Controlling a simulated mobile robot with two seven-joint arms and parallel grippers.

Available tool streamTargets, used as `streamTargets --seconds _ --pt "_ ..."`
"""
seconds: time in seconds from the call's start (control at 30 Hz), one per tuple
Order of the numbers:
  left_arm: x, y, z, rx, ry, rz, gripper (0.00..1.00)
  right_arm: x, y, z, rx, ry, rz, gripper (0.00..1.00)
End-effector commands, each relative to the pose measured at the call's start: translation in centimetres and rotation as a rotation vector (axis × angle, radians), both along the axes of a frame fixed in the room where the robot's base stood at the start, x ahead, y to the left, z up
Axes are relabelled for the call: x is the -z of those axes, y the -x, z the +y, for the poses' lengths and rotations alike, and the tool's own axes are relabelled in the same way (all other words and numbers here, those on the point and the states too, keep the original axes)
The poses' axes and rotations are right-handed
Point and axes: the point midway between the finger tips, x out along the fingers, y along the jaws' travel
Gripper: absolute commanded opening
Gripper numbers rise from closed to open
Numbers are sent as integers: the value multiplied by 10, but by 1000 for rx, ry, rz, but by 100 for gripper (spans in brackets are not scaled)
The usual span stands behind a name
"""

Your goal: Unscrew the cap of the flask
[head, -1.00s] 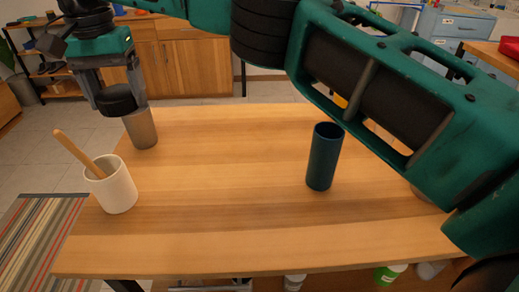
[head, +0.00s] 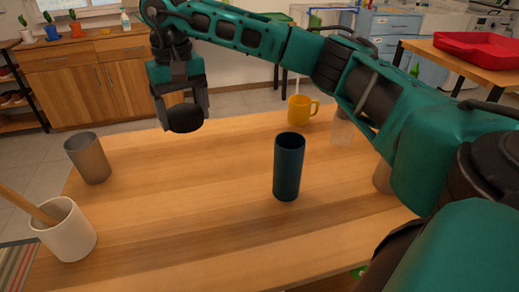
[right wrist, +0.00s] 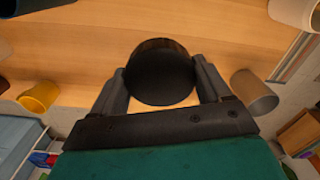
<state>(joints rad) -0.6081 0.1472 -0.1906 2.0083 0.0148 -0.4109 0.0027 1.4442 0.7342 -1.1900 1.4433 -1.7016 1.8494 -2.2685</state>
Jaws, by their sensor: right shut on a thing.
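The flask (head: 288,168) is a tall dark blue cylinder standing upright on the table, its top open and uncapped. My right gripper (head: 183,106) is shut on a round black cap (head: 185,119), held up and apart from the flask, to its left in the head view. In the right wrist view the cap (right wrist: 160,75) sits between both fingers of the gripper (right wrist: 160,85). A dark blue piece of the flask (right wrist: 35,6) shows at the top left there. My left gripper is not in view.
On the wooden table (head: 200,205) stand a grey cup (head: 88,158), a white pot (head: 66,232) with a wooden tool, a yellow mug (head: 299,110), a clear glass (head: 342,131) and a partly hidden brownish cup (head: 382,178). The table's middle left is clear.

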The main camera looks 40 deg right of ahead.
Motion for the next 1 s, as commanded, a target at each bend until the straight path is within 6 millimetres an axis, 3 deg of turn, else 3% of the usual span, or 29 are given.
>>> streamTargets --seconds 0.03,0.1,0.23,0.4,0.57,1.0 --pt "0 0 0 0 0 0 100 1 11 -21 -3 1 1 40" --pt "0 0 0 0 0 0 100 1 24 -45 -16 1 1 40" --pt "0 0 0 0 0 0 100 -2 47 -79 -36 2 0 40" --pt "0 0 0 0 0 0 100 -6 67 -105 -54 3 -2 40" --pt "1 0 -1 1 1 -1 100 1 74 -113 -62 5 0 40" --pt "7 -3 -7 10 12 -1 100 109 75 -113 -63 3 2 40"
